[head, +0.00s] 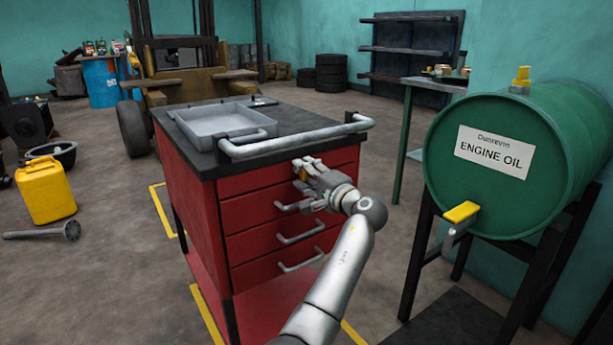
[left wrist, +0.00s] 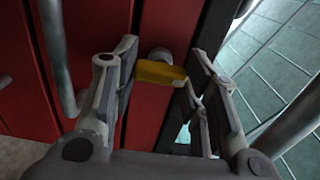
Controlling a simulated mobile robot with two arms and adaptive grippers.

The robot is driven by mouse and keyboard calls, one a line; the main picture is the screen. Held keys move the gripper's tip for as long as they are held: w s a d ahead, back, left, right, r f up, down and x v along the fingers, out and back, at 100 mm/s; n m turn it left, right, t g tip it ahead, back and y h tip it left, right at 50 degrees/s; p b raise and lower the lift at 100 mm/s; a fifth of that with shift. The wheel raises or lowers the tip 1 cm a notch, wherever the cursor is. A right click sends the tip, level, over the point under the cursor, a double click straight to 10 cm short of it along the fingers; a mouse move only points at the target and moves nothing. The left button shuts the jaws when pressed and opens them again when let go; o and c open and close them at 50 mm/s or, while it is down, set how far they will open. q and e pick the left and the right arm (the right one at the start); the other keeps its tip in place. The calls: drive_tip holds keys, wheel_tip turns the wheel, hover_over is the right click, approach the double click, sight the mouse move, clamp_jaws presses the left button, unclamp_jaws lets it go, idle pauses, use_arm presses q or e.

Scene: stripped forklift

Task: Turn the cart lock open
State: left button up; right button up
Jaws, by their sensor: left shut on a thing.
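The red tool cart (head: 190,190) stands in the middle of the head view, with a dark top and several drawers. Its yellow lock handle (head: 302,174) is on the front face, near the top drawer. My left gripper (head: 307,168) is at this handle, with its fingers shut on it. In the left wrist view the yellow handle (left wrist: 158,73) lies crosswise between the two fingers, in front of a round grey pivot. The fingers hide part of the handle. My right gripper is not in view.
A grey push bar (head: 300,137) runs above the lock. An empty grey tray (head: 215,122) sits on the cart top. A green oil drum (head: 500,185) on a black stand is at the right. A yellow can (head: 45,190) stands on the floor at the left.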

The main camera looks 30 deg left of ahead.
use_arm(q)
drive_tip(key=o, duration=1)
drive_tip(key=v, duration=1.2)
drive_tip(key=shift+f, duration=0.1)
